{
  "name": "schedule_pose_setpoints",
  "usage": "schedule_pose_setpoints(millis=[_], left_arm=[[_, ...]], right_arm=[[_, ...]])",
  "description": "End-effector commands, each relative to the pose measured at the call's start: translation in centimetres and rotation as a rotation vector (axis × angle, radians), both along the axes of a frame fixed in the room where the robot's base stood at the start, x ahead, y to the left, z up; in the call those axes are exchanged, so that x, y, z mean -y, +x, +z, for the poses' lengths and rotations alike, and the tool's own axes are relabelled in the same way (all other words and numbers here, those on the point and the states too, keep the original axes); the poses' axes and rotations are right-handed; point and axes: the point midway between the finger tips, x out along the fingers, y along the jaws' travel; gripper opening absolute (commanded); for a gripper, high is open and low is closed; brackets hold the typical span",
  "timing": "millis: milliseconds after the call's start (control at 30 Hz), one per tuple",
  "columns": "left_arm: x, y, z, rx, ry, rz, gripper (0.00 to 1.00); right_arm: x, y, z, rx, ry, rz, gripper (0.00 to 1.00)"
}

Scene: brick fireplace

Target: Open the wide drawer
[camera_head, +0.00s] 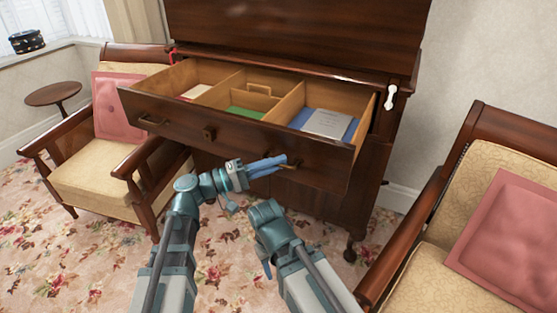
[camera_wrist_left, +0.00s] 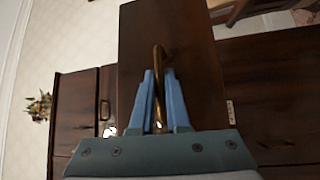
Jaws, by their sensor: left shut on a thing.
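The wide drawer (camera_head: 230,135) of the dark wooden cabinet is pulled well out, with its inside in plain view. Its front has a brass handle on the left (camera_head: 152,121), a small lock plate in the middle and another handle at the right. My left gripper (camera_head: 284,163) is at the right part of the drawer front, its blue fingers shut on the right handle. In the left wrist view the brass handle (camera_wrist_left: 158,58) runs between the two fingers (camera_wrist_left: 159,85).
Inside the drawer, dividers separate papers, a green item (camera_head: 245,112) and a blue-and-grey book (camera_head: 328,123). Cushioned armchairs stand at left (camera_head: 95,185) and right (camera_head: 440,225). A small round table (camera_head: 53,94) is at far left. Flowered carpet (camera_head: 90,260) lies in front.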

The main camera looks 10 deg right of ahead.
Motion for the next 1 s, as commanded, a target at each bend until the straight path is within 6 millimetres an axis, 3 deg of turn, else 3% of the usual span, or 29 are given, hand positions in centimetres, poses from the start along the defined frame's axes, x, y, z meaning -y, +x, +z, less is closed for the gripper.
schedule_pose_setpoints(millis=[367,400,567,867,1000], left_arm=[[-0.1,-0.1,-0.1,0.001,0.002,-0.001,0.0],[-0.1,-0.1,-0.1,0.001,0.002,-0.001,0.15],[-0.1,-0.1,-0.1,0.0,0.001,-0.001,0.43],[-0.2,-0.1,0.0,0.0,0.0,0.0,0.43],[-1.4,-0.3,-0.3,0.001,0.001,0.002,0.43]], right_arm=[[0.0,0.0,0.0,0.0,0.0,0.0,0.5],[0.0,0.0,0.0,0.0,0.0,0.0,0.5],[0.0,0.0,0.0,0.0,0.0,0.0,0.5],[0.0,0.0,0.0,0.0,0.0,0.0,0.5],[0.0,0.0,-0.3,0.0,0.0,0.0,0.5]])
